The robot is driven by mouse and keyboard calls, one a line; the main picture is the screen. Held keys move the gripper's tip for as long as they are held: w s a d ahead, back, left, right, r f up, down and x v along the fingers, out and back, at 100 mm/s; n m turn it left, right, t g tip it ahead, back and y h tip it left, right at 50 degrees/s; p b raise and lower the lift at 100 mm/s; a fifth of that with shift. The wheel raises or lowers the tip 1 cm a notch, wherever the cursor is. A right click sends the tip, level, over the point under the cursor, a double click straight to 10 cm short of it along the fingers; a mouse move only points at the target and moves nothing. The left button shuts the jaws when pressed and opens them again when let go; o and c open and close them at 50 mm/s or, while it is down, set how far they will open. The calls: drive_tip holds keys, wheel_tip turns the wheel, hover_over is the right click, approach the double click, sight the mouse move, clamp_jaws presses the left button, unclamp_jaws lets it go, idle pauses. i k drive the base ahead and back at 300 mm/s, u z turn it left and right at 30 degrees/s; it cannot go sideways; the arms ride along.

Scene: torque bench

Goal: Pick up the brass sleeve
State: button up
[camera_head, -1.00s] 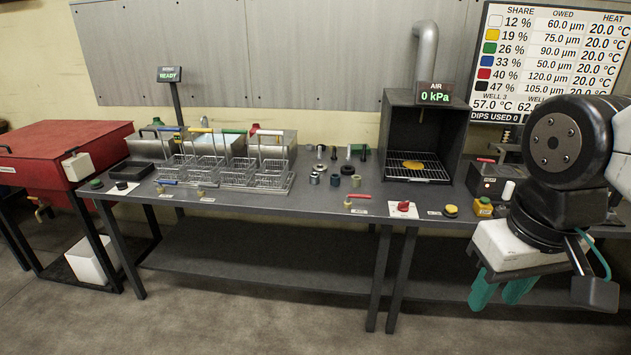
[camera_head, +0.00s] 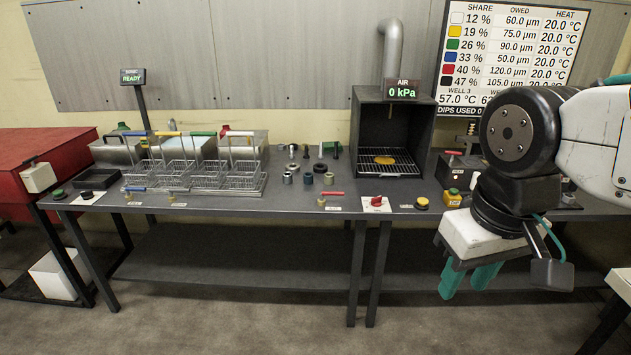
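Several small cylindrical parts stand on the dark bench (camera_head: 240,207), between the wire baskets and the black booth. Among them are a grey sleeve (camera_head: 287,177), a blue-grey one (camera_head: 308,178) and an olive-toned one (camera_head: 328,178). They are too small for me to tell which is the brass sleeve. My gripper (camera_head: 463,289) hangs at the right, in front of the bench, well away from these parts. Its two teal fingers point down and stand apart, with nothing visible between them.
Wire baskets (camera_head: 240,180) stand left of the parts. The black booth (camera_head: 359,130) holds a yellow disc (camera_head: 385,160) on a grate. Valves with a red handle (camera_head: 333,193) and a red knob (camera_head: 376,202) line the front edge. A red tank (camera_head: 60,150) stands far left.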

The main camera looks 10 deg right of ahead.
sight(329, 176)
drive_tip(key=u, duration=0.7)
drive_tip(key=i, duration=1.15)
drive_tip(key=u, duration=0.45)
drive_tip(key=i, duration=0.8)
drive_tip(key=z, duration=0.6)
drive_tip(key=i, duration=0.75)
drive_tip(key=z, duration=0.45)
